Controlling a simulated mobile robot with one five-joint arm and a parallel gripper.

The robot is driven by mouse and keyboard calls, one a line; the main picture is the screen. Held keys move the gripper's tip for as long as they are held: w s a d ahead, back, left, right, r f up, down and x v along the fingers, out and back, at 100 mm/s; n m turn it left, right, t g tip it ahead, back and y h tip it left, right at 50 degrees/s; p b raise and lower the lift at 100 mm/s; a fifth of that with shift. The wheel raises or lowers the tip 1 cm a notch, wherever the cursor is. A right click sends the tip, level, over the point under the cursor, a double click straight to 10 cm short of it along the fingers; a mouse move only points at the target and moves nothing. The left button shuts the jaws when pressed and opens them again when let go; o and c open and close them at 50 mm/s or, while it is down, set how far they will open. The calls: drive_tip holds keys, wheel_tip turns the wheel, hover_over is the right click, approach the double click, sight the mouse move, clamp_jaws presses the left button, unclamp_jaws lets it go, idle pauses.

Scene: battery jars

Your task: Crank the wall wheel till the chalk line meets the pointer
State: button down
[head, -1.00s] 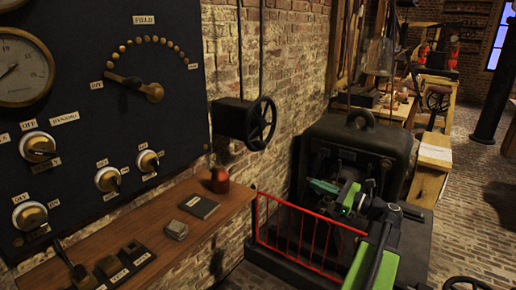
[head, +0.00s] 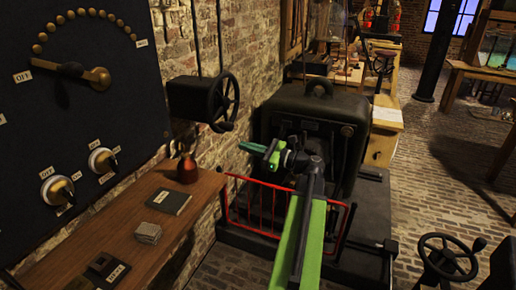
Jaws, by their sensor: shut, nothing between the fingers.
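The wall wheel (head: 224,100) is a black spoked handwheel with a small handle low on its rim. It stands out from a dark box (head: 190,97) on the brick wall, under two vertical pipes. No chalk line or pointer can be made out at this size. My gripper (head: 250,148) is green, shut and empty. In the picture it lies below and right of the wheel, apart from it, in front of the black machine and pointing left.
A red railing (head: 270,205) fronts the black machine (head: 333,105). Another handwheel (head: 447,258) stands lower right. Brick floor (head: 440,170) is open at right.

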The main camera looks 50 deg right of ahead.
drive_tip(key=w+r+p, duration=0.1)
drive_tip(key=w+a+r+p, duration=0.1)
drive_tip(key=w+r+p, duration=0.1)
drive_tip(key=r+p, duration=0.1)
drive_tip(key=shift+a+r, duration=0.1)
drive_tip(key=shift+a, duration=0.2)
